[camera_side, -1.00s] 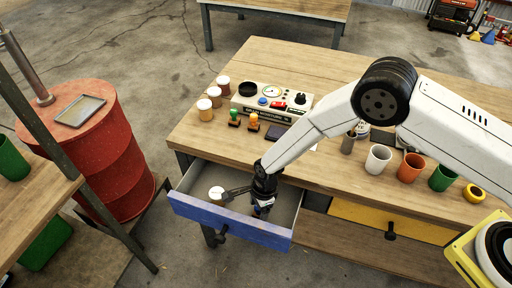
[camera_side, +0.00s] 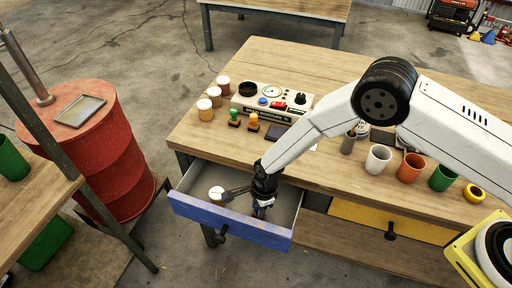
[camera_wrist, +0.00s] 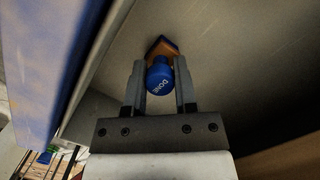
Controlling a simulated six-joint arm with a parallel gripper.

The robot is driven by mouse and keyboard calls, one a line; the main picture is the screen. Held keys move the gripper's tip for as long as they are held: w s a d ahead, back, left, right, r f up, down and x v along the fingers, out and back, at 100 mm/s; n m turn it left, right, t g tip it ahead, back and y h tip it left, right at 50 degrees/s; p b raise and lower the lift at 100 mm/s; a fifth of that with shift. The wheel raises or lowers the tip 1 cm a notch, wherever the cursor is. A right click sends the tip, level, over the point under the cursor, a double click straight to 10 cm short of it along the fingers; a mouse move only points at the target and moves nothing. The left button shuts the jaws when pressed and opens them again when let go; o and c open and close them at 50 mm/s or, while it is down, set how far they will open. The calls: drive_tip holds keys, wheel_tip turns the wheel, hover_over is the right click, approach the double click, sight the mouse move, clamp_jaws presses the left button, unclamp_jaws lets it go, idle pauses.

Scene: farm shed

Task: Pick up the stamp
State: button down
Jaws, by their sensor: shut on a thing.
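The stamp (camera_wrist: 159,78) has a blue round knob marked "DONE" and an orange-brown base with a blue edge. It is in the open blue drawer (camera_side: 228,224). My gripper (camera_wrist: 159,88) is shut on the stamp, with one finger on each side of the blue knob. In the side view my gripper (camera_side: 262,203) reaches down into the drawer, and the stamp is mostly hidden there. The wrist view does not clearly show whether the stamp's base touches the drawer floor.
The drawer's front wall and sides surround my gripper closely. On the bench (camera_side: 330,165) stand a green stamp (camera_side: 234,118), an orange stamp (camera_side: 253,121), a control box (camera_side: 272,103), several jars and cups. A yellow drawer (camera_side: 385,222) is shut at the right.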

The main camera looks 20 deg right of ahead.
drive_tip(key=shift+r, duration=0.1)
drive_tip(key=shift+r, duration=0.7)
drive_tip(key=s+d+r, duration=0.3)
drive_tip(key=s+r, duration=0.2)
drive_tip(key=s, duration=0.1)
drive_tip(key=s+d+r, duration=0.3)
drive_tip(key=s+r, duration=0.3)
drive_tip(key=shift+s+d+r, duration=0.2)
drive_tip(key=shift+s+d, duration=0.05)
